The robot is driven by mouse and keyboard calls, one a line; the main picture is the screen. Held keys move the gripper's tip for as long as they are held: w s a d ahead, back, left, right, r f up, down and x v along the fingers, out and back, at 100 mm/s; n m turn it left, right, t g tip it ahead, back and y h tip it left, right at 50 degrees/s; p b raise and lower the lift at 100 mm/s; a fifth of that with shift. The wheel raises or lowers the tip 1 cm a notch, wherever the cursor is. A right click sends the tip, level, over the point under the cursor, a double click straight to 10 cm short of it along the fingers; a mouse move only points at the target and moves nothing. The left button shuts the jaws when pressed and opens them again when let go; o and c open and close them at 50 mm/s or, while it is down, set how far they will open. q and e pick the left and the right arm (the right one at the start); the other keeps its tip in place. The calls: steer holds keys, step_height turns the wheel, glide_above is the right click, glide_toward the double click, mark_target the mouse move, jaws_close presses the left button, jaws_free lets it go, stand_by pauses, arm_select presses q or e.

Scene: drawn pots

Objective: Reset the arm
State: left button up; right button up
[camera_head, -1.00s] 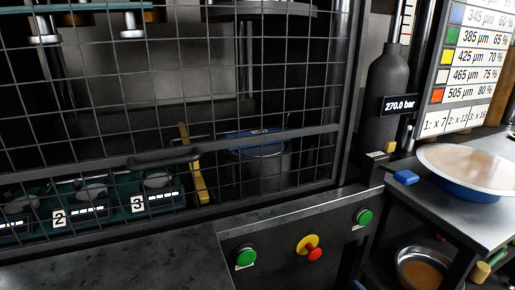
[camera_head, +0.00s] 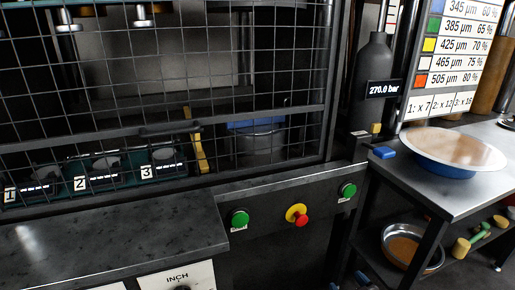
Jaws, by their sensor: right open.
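Neither of my grippers shows in the head view, and I see no part of my arms. In front of me is a machine behind a closed wire mesh guard (camera_head: 230,70) with a dark handle (camera_head: 168,128). Behind the mesh are numbered stations 1, 2 and 3 in a row, a yellow upright piece (camera_head: 199,153) and a dark pot with a blue top (camera_head: 262,140).
A front panel carries two green buttons (camera_head: 239,219) and a red-and-yellow button (camera_head: 298,215). A dark worktop (camera_head: 110,240) fills the lower left. A metal bowl (camera_head: 436,262) sits below.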

steer(key=s+d+f+m+g+h+p, duration=0.1)
steer(key=s+d+m+g+h, duration=0.1)
steer(key=s, duration=1.1)
steer(key=s+d+f+m+g+h+p, duration=0.2)
steer(key=s, duration=1.1)
steer(key=shift+s+f+g, duration=0.25)
steer(key=shift+s+g, duration=0.05)
steer(key=shift+s, duration=0.05)
steer(key=shift+c, duration=0.3)
